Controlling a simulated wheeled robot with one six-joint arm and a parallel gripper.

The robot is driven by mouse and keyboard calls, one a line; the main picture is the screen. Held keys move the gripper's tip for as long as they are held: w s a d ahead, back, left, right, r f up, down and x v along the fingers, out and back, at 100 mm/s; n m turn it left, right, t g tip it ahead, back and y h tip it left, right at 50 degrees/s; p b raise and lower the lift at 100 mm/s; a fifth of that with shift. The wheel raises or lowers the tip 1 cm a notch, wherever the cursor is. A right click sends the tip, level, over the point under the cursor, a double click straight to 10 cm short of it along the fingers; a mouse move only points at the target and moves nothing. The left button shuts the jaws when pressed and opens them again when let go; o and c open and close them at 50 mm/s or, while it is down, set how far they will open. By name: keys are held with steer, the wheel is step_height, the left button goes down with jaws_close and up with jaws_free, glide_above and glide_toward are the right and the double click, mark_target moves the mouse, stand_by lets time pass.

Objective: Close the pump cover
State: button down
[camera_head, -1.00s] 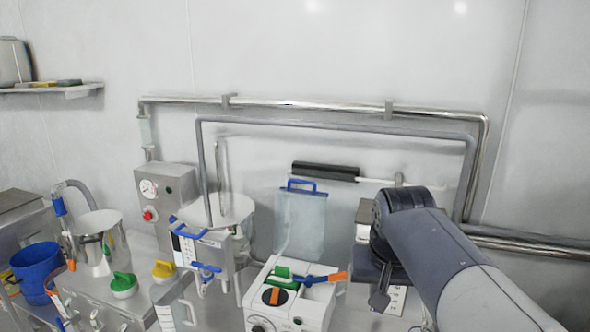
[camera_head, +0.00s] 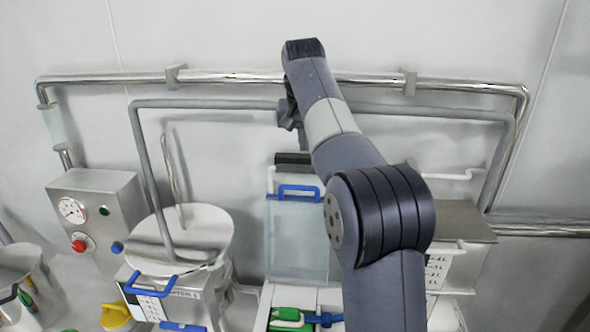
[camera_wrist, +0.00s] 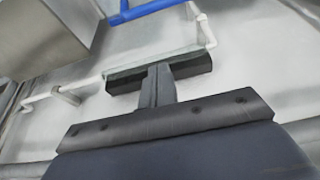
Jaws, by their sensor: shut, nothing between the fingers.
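I take the pump cover (camera_head: 297,240) to be the translucent bluish panel with a blue handle (camera_head: 299,191). It stands upright, raised behind the white pump body (camera_head: 258,312), whose green part (camera_head: 291,316) shows at the bottom edge. My gripper (camera_wrist: 159,72) is shut and empty. In the wrist view its fingers overlap a dark bar, and a blue handle (camera_wrist: 150,10) shows at the top edge. In the head view my arm reaches up and over, with its end at the wall above the cover. I cannot tell whether the fingers touch anything.
The dark bar (camera_head: 292,158) lies just above the cover. Steel pipes (camera_head: 230,79) run along the wall behind my arm. A lidded vessel (camera_head: 180,240) with blue handles and a gauge box (camera_head: 100,205) stand at left. A steel-topped box (camera_head: 462,222) stands at right.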

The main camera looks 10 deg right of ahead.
glide_above(304, 198)
steer(key=w+d, duration=0.1)
steer(key=w, duration=0.3)
step_height(304, 198, down, 9)
steer(key=shift+s+d, duration=0.15)
steer(key=shift+s+a, duration=0.2)
steer(key=shift+s, duration=0.45)
steer(key=shift+s+a, duration=0.25)
steer(key=shift+s, duration=0.4)
steer(key=shift+s+a, duration=0.2)
steer(key=shift+s, duration=0.45)
